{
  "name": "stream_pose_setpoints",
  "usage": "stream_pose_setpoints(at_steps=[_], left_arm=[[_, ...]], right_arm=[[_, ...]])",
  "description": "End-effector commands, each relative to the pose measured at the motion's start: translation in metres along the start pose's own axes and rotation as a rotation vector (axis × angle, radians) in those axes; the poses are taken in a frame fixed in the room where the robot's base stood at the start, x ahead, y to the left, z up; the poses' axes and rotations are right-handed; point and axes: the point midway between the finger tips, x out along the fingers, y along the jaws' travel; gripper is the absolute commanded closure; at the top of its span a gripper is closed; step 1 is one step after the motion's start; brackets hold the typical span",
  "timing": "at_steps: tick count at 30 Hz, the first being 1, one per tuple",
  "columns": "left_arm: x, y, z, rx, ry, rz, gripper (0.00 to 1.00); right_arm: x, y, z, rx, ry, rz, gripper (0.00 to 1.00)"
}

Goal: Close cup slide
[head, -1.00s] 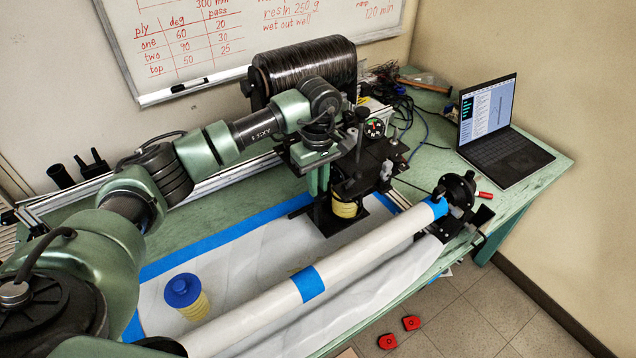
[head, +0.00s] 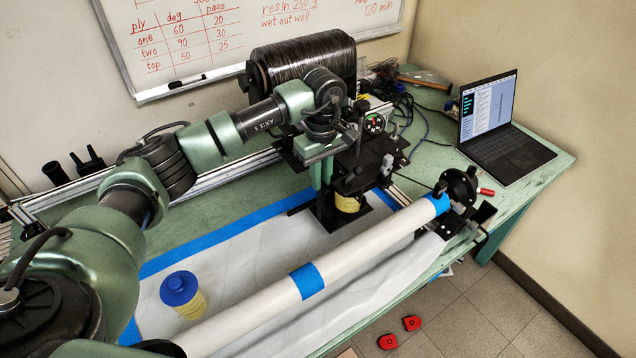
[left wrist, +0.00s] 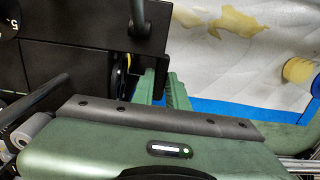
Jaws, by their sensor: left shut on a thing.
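The black winding carriage (head: 357,165) stands on the bench behind the white tube, with a yellow cup (head: 347,203) low inside it. My left gripper (head: 321,172) points down at the carriage's left side, its fingers shut on a part there. In the left wrist view the green fingers (left wrist: 163,88) meet beside the black carriage housing (left wrist: 95,45). The gripped part, seemingly the cup slide, is mostly hidden by the fingers and gripper body. A bit of yellow and a dark round part show just left of the fingers. My right gripper is not in view.
A long white tube (head: 340,268) with blue tape bands crosses the front, ending at a black chuck (head: 458,190). A black fibre spool (head: 303,65) and a laptop (head: 500,130) are behind.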

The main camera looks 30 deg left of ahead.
Motion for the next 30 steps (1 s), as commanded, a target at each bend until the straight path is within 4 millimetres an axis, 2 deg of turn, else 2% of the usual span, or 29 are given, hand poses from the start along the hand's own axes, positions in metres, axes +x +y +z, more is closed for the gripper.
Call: stream_pose_setpoints(at_steps=[5, 6, 8, 9, 20, 30], left_arm=[[-0.002, 0.0, -0.001, -0.001, 0.002, 0.002, 1.0], [-0.002, 0.0, -0.001, -0.001, 0.002, 0.002, 0.83], [-0.002, 0.0, -0.001, -0.001, 0.002, 0.001, 0.66], [-0.002, 0.0, -0.001, -0.001, 0.001, 0.001, 0.64], [-0.005, 0.0, -0.001, 0.0, 0.002, 0.001, 0.64], [-0.058, 0.0, -0.001, -0.001, 0.003, 0.004, 0.64]], right_arm=[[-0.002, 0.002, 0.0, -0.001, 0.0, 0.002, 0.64], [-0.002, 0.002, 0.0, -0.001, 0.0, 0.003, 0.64], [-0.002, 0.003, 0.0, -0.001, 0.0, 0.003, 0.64], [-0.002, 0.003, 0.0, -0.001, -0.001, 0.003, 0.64], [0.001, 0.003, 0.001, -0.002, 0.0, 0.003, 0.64], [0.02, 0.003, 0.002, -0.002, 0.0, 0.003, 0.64]])
